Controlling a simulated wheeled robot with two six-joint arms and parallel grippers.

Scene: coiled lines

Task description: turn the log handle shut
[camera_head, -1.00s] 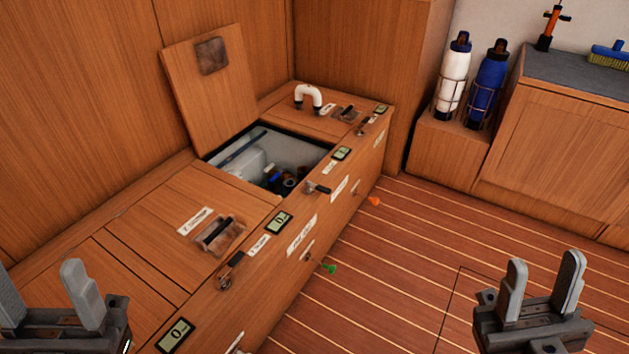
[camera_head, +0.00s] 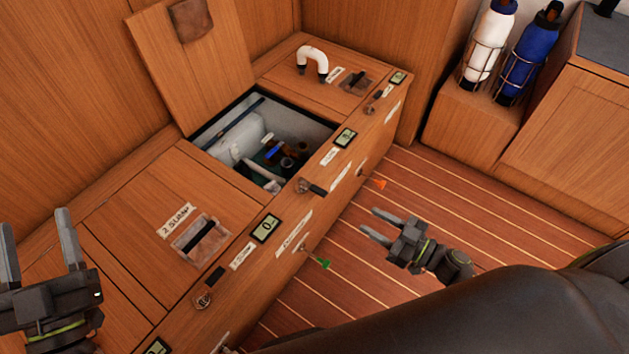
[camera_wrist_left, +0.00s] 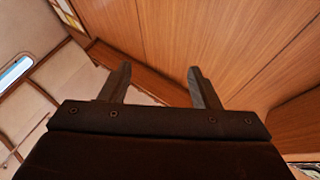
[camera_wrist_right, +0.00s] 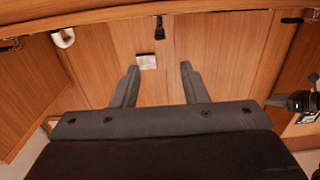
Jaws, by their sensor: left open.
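Black-gripped turn handles sit along the front edge of the wooden locker top: a near one (camera_head: 208,287), a middle one (camera_head: 312,187) beside the open hatch, and a far one (camera_head: 380,92). Labels lie near them, but I cannot read which handle is the log one. Smaller green (camera_head: 318,262) and orange (camera_head: 378,183) handles stick out from the locker front. My right gripper (camera_head: 370,222) is open and empty, over the floor in front of the locker, pointing left. My left gripper (camera_head: 37,220) is open and empty at the left edge, apart from every handle.
The hatch lid (camera_head: 190,65) stands raised behind an open compartment (camera_head: 225,115) holding bottles. A white bent pipe (camera_head: 313,60) rises from the far locker top. White (camera_head: 488,45) and blue (camera_head: 530,55) bottles stand in racks at back right. The striped floor (camera_head: 460,190) is clear.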

